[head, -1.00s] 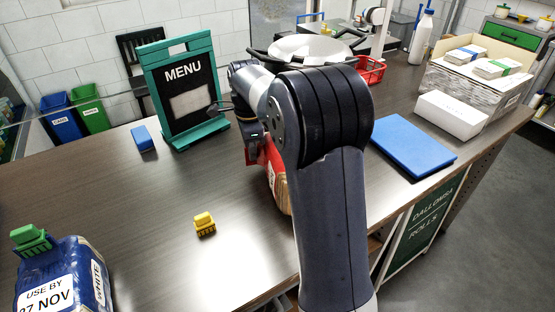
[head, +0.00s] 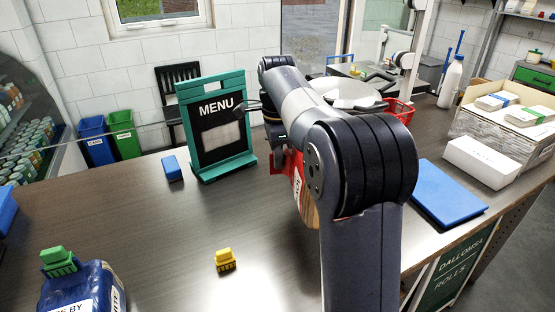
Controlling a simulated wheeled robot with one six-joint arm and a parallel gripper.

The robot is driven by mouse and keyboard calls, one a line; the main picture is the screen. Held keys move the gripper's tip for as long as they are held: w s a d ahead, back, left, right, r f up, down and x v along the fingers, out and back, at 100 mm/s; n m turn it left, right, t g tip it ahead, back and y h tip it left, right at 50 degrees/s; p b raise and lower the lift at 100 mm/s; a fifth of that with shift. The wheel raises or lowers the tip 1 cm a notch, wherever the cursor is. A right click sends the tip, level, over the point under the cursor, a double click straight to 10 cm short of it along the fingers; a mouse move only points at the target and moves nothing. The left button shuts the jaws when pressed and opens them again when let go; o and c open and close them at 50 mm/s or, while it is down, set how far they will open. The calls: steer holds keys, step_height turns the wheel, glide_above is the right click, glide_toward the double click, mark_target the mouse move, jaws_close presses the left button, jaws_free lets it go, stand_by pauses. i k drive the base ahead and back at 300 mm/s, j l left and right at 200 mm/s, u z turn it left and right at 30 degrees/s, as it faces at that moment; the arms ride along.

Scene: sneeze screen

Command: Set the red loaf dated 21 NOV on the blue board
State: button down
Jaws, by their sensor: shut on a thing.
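A red loaf (head: 296,175) with a white label shows behind my arm, right of the menu stand. My gripper (head: 280,142) is shut on the red loaf from above; my arm hides most of the loaf and the fingertips. The loaf's date cannot be read, and whether it clears the counter is hidden. The blue board (head: 448,194) lies flat on the counter to the right of my arm, with nothing on its visible part.
A menu stand (head: 213,125) and a blue block (head: 172,169) are left of the gripper. A yellow clip (head: 225,260) lies in front, a blue bag (head: 85,285) at front left. A white box (head: 483,162) and a carton (head: 505,128) stand behind the board.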

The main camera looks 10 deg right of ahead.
mark_target(435, 186)
steer(key=k, duration=1.5)
